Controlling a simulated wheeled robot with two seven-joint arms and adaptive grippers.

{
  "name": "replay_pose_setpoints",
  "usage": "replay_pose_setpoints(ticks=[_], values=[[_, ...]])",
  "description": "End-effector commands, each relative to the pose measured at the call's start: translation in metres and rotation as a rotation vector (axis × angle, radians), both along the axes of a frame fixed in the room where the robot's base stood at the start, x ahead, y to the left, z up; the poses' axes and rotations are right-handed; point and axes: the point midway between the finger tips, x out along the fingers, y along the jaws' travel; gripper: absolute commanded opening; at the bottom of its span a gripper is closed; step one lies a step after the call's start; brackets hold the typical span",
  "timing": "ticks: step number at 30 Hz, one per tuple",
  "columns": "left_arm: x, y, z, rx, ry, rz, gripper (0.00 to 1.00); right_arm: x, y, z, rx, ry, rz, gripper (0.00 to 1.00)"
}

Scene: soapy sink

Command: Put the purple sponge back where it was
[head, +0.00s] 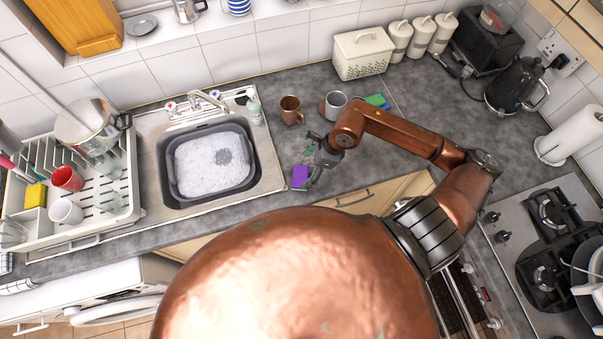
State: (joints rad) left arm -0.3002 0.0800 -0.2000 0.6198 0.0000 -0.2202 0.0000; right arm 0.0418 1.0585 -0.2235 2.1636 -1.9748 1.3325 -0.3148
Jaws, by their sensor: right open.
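The purple sponge (299,175) is on the grey worktop, right of the sink and near the worktop's front edge. My right gripper (311,167) reaches in from the right and is open at the sponge. One finger is close to the sponge's right side. I cannot tell whether they touch or whether the sponge lies between the fingers. My left gripper is not in view.
The sink basin (163,178) holds foamy water. A brown mug (290,111), a grey mug (335,105) and a green and blue sponge (378,102) stand behind my right gripper. A dish rack (128,200) is at left. The worktop right of the mugs is mostly clear.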

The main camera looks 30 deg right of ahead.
Motion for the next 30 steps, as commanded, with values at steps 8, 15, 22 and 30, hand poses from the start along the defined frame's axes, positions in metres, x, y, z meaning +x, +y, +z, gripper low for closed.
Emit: replay_pose_setpoints(ticks=[8, 15, 22, 30], values=[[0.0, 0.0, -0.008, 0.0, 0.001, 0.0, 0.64, -0.01, -0.016, 0.043, -0.002, -0.001, -0.001, 0.78], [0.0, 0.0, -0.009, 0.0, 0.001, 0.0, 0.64, -0.014, -0.018, 0.055, 0.001, 0.001, -0.001, 0.78], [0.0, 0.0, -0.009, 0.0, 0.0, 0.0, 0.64, -0.014, -0.018, 0.055, 0.001, 0.001, -0.001, 0.78], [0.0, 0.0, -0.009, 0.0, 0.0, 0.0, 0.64, -0.013, -0.018, 0.055, 0.002, 0.0, -0.001, 0.78]])
